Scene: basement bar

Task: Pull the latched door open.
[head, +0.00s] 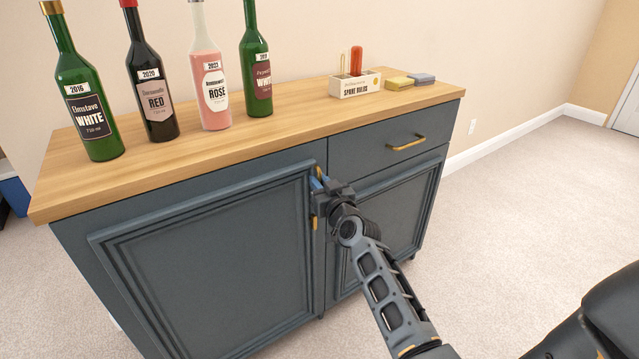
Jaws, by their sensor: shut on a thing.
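The blue-grey cabinet has a large left door (215,265) with a raised panel frame, and a right door (395,220) under a drawer. A brass handle (314,223) at the upper right edge of the left door shows above and below my gripper (318,184). My gripper is shut on this handle, its blue fingertips against it. The middle of the handle is hidden by the fingers. The left door looks closed, flush with the cabinet front. My arm covers part of the right door, and no separate latch can be made out.
Several wine bottles (209,80) stand on the wooden top (285,120), with a small white box (355,84) and sponges (410,82) at the right. The drawer has a brass pull (406,143). Carpet (520,200) is clear to the right.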

